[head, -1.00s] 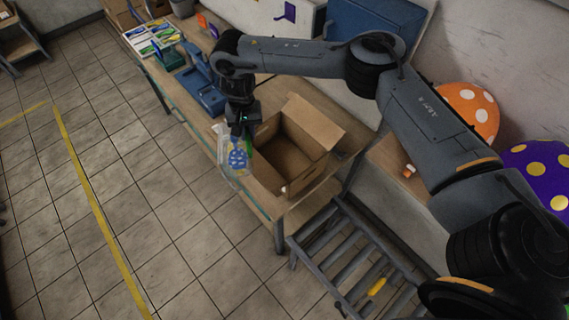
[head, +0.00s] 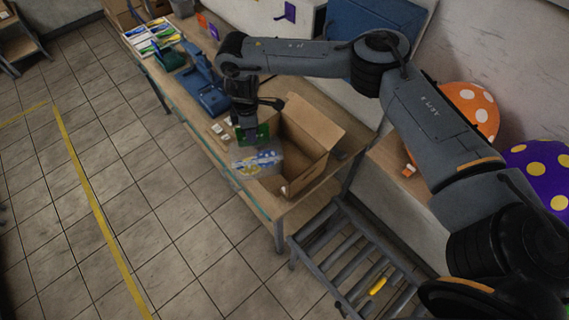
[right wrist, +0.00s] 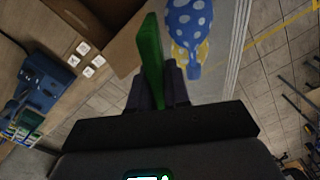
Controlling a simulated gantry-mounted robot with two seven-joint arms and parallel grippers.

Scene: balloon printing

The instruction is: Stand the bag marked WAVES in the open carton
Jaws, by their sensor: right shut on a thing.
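My right gripper (head: 254,132) is shut on the green top strip of a clear bag (head: 257,163). The bag has a blue balloon print with pale dots and some yellow; no marking is readable on it. It is tilted and held at the near left side of the open carton (head: 316,137), overlapping its rim in the head view; I cannot tell whether it touches. In the right wrist view the green strip (right wrist: 152,58) stands between the fingers, and the printed bag (right wrist: 190,28) extends beyond. My left gripper is not in view.
The carton stands open, flaps out, near the front end of the wooden table. A blue machine (head: 203,92) and small white lettered tiles (right wrist: 88,60) are beside it. A grey roller rack (head: 350,250) stands past the table end. Spotted balloons (head: 468,108) are at the right.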

